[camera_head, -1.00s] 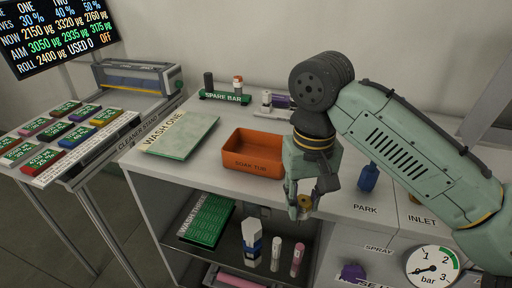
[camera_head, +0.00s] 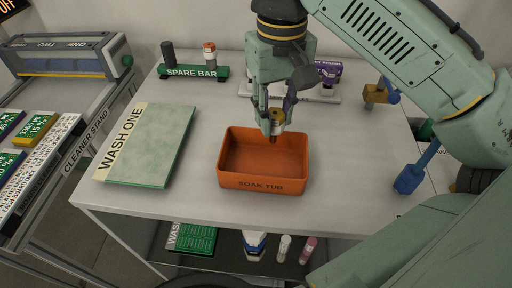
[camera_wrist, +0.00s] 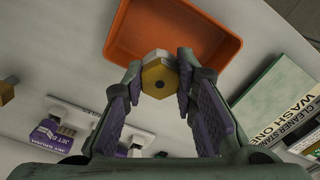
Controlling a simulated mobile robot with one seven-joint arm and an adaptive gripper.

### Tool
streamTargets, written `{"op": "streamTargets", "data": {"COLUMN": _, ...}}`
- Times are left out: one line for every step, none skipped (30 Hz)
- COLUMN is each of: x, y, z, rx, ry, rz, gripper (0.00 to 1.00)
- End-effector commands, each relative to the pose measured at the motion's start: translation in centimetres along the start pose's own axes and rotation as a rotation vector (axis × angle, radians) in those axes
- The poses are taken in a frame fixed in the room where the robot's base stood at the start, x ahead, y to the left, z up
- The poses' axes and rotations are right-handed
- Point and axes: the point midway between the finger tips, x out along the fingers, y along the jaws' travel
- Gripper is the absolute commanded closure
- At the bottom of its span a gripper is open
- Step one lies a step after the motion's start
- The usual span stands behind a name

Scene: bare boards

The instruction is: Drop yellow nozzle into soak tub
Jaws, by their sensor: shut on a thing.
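The yellow nozzle (camera_head: 277,116) is a brass-yellow hex piece, also seen end-on in the wrist view (camera_wrist: 157,82). My gripper (camera_head: 272,122) is shut on it, with a finger on each side, as the wrist view (camera_wrist: 160,80) shows. The soak tub (camera_head: 262,186) is an orange open box on the white bench, labelled SOAK TUB; it also shows in the wrist view (camera_wrist: 222,45). The tub floor that shows looks empty. In the head view the nozzle appears over the tub's back rim. Its exact height above the tub is hard to tell.
A WASH ONE board (camera_head: 155,145) lies left of the tub. A green SPARE BAR rack (camera_head: 192,72) with upright pieces stands at the back left. Purple-labelled parts (camera_head: 328,72) sit behind my gripper. A blue spray tool (camera_head: 410,178) is at the right.

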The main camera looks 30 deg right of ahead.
Motion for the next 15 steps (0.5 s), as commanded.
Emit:
{"op": "streamTargets", "data": {"x": 0.4, "y": 0.0, "z": 0.0, "rx": 0.001, "ry": 0.0, "rz": 0.0, "gripper": 1.0}}
{"op": "streamTargets", "data": {"x": 0.6, "y": 0.0, "z": 0.0, "rx": 0.001, "ry": 0.0, "rz": 0.001, "gripper": 1.0}}
{"op": "streamTargets", "data": {"x": 0.9, "y": 0.0, "z": 0.0, "rx": 0.0, "ry": -0.001, "rz": 0.001, "gripper": 1.0}}
{"op": "streamTargets", "data": {"x": 1.2, "y": 0.0, "z": 0.0, "rx": 0.001, "ry": -0.001, "rz": 0.001, "gripper": 1.0}}
{"op": "streamTargets", "data": {"x": 1.5, "y": 0.0, "z": 0.0, "rx": 0.0, "ry": -0.001, "rz": 0.001, "gripper": 1.0}}
{"op": "streamTargets", "data": {"x": 1.9, "y": 0.0, "z": 0.0, "rx": 0.0, "ry": -0.001, "rz": 0.002, "gripper": 1.0}}
{"op": "streamTargets", "data": {"x": 2.3, "y": 0.0, "z": 0.0, "rx": 0.0, "ry": -0.001, "rz": 0.002, "gripper": 1.0}}
{"op": "streamTargets", "data": {"x": 2.6, "y": 0.0, "z": 0.0, "rx": 0.0, "ry": -0.001, "rz": 0.002, "gripper": 1.0}}
{"op": "streamTargets", "data": {"x": 3.2, "y": 0.0, "z": 0.0, "rx": 0.0, "ry": 0.0, "rz": 0.002, "gripper": 1.0}}
{"op": "streamTargets", "data": {"x": 3.5, "y": 0.0, "z": 0.0, "rx": 0.0, "ry": 0.0, "rz": 0.002, "gripper": 1.0}}
{"op": "streamTargets", "data": {"x": 3.9, "y": 0.0, "z": 0.0, "rx": 0.0, "ry": 0.0, "rz": 0.002, "gripper": 1.0}}
{"op": "streamTargets", "data": {"x": 4.4, "y": 0.0, "z": 0.0, "rx": 0.001, "ry": 0.0, "rz": 0.001, "gripper": 1.0}}
{"op": "streamTargets", "data": {"x": 4.8, "y": 0.0, "z": 0.0, "rx": 0.001, "ry": 0.0, "rz": 0.001, "gripper": 1.0}}
{"op": "streamTargets", "data": {"x": 5.1, "y": 0.0, "z": 0.0, "rx": 0.001, "ry": 0.0, "rz": 0.001, "gripper": 1.0}}
{"op": "streamTargets", "data": {"x": 5.5, "y": 0.0, "z": 0.0, "rx": 0.001, "ry": 0.0, "rz": 0.001, "gripper": 1.0}}
